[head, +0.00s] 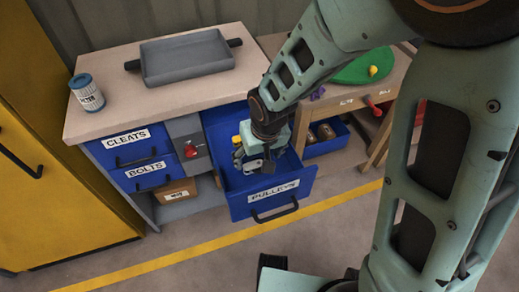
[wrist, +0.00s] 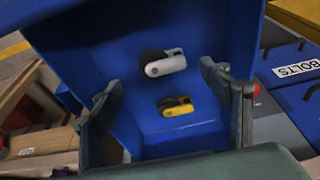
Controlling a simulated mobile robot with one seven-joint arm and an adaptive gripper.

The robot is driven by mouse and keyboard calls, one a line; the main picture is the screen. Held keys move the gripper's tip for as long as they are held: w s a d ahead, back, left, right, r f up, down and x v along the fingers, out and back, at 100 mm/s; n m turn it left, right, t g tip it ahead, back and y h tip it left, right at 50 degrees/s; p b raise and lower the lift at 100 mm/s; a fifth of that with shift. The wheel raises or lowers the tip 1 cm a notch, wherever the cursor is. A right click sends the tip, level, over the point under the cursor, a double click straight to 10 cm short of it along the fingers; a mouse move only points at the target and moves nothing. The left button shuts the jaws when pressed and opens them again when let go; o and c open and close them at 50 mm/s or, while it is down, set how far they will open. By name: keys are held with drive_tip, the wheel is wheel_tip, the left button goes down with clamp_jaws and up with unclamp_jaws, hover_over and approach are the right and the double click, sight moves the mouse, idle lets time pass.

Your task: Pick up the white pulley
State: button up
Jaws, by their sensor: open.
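The white pulley (wrist: 165,64), with a dark wheel, lies in the open blue drawer (head: 274,198) labelled PULLEYS. In the wrist view it shows between and beyond my open fingers, apart from both. A yellow pulley (wrist: 175,106) lies beside it, lower in that view; in the head view its yellow part (head: 237,140) shows near the drawer's left wall. My gripper (wrist: 160,80) is open and empty, pointing down into the drawer. In the head view my gripper (head: 254,160) partly covers the drawer's inside, and the white pulley is hard to tell from the fingers there.
Drawer walls stand close around my gripper. The bench top holds a grey tray (head: 187,62) and a white can with a blue lid (head: 87,93). CLEATS (head: 128,144) and BOLTS (head: 147,174) drawers are shut.

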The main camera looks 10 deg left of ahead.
sight(255, 164)
drive_tip(key=x, duration=0.1)
drive_tip(key=b+x, duration=0.1)
drive_tip(key=x, duration=0.1)
drive_tip(key=b+x, duration=0.1)
drive_tip(key=x, duration=0.1)
drive_tip(key=shift+w+a+f, duration=0.1)
drive_tip(key=shift+a+f, duration=0.05)
drive_tip(key=shift+a, duration=0.15)
drive_tip(key=c, duration=1.2)
